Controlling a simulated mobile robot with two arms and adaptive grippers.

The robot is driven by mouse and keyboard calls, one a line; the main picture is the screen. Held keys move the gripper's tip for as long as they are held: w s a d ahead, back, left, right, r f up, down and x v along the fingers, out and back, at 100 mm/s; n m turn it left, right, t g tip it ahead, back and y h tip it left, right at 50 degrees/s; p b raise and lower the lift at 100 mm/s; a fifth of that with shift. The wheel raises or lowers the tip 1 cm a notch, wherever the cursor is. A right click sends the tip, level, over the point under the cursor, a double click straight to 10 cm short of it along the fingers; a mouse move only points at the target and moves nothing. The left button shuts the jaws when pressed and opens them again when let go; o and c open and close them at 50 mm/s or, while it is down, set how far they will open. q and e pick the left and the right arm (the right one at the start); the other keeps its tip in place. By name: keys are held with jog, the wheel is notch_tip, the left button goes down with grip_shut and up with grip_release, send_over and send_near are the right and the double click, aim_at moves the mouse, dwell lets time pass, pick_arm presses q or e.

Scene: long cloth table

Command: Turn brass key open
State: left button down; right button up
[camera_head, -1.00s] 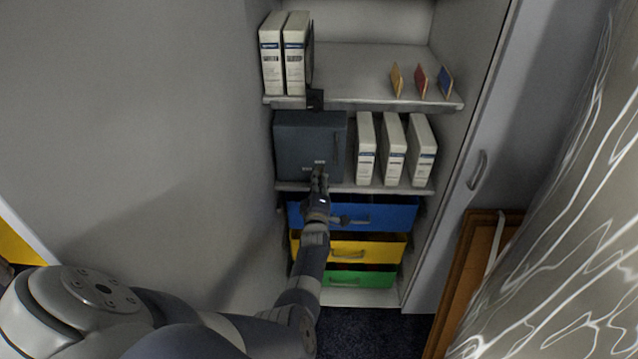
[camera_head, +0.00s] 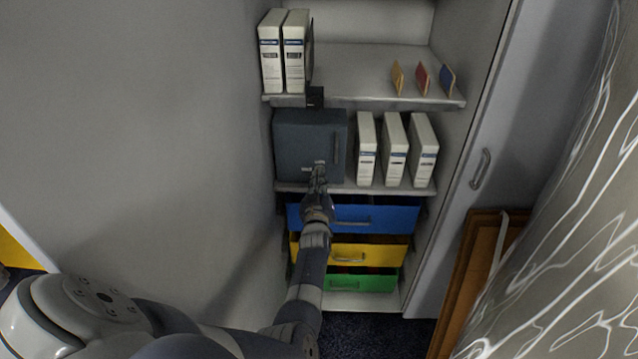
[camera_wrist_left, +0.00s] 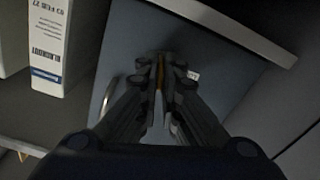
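A dark blue-grey lock box (camera_head: 298,142) stands on the middle shelf with its door closed, and it fills much of the left wrist view (camera_wrist_left: 125,45). My left gripper (camera_head: 319,172) is at the lower front of the box. In the left wrist view its fingertips (camera_wrist_left: 160,72) are close together around a thin brass strip, the key (camera_wrist_left: 159,76), in front of the door. The key's far end and the keyhole are hidden by the fingers. My right gripper is not in view.
White binders (camera_head: 394,150) stand right of the box. Above are more binders (camera_head: 284,52) and small coloured cards (camera_head: 422,79). Below are blue (camera_head: 395,217), yellow (camera_head: 385,254) and green drawers (camera_head: 375,283). A patterned cloth (camera_head: 570,250) is at right.

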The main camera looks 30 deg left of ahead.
pick_arm(q)
jog(key=shift+r+m+b, duration=0.15)
jog(key=shift+m+b, duration=0.15)
jog(key=shift+m, duration=1.4)
jog(key=c, duration=1.8)
grip_release()
jog(key=shift+w, duration=0.1)
